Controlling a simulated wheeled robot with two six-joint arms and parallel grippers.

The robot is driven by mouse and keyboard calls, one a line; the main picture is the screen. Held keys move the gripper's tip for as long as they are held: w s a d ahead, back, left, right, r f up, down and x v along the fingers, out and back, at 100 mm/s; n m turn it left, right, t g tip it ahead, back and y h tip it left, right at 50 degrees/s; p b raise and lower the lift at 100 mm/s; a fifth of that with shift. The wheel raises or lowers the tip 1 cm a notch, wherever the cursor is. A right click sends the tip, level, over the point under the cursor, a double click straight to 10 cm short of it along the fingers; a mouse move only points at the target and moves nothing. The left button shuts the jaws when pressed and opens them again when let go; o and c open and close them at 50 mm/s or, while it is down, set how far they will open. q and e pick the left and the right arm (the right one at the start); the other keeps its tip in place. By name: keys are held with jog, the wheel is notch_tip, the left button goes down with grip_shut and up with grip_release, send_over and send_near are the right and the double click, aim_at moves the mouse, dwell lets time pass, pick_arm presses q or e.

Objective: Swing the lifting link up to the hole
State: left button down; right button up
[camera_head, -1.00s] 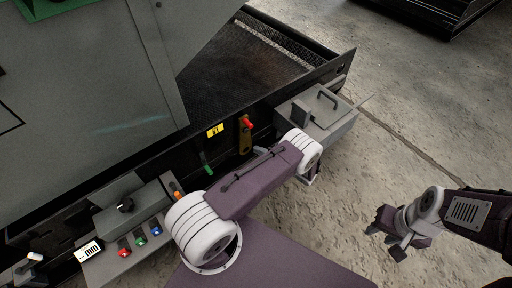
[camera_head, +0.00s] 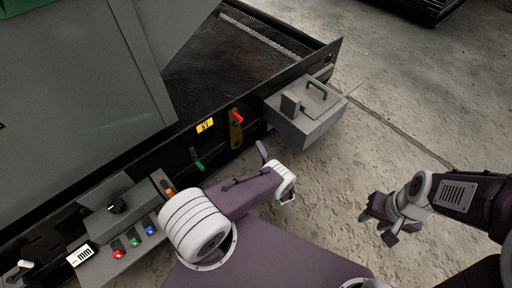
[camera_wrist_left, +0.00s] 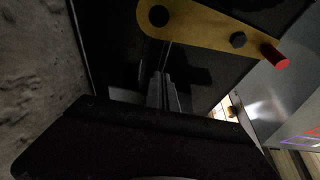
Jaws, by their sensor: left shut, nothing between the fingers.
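The lifting link (camera_head: 236,131) is a flat yellow bar with a red knob at its upper end, on the black side of the enclosure's base. In the left wrist view the link (camera_wrist_left: 203,31) crosses the top, with a dark round hole (camera_wrist_left: 158,16) near one end, a hex bolt (camera_wrist_left: 238,40) and the red knob (camera_wrist_left: 276,57) at the other. My left gripper (camera_head: 262,150) is below and right of the link, apart from it; its fingers (camera_wrist_left: 163,88) are shut and empty. My right gripper (camera_head: 380,222) hangs over the floor; its finger opening is unclear.
A grey box with a handle (camera_head: 312,122) sticks out right of the link. A yellow label (camera_head: 205,126) and a green lever (camera_head: 198,165) are to its left. A control panel with coloured buttons (camera_head: 134,241) is at lower left.

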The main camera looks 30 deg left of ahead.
pick_arm(q)
jog(key=w+a+b, duration=0.1)
jog(key=a+b, duration=0.2)
jog(key=a, duration=0.4)
jog(key=shift+w, duration=0.15)
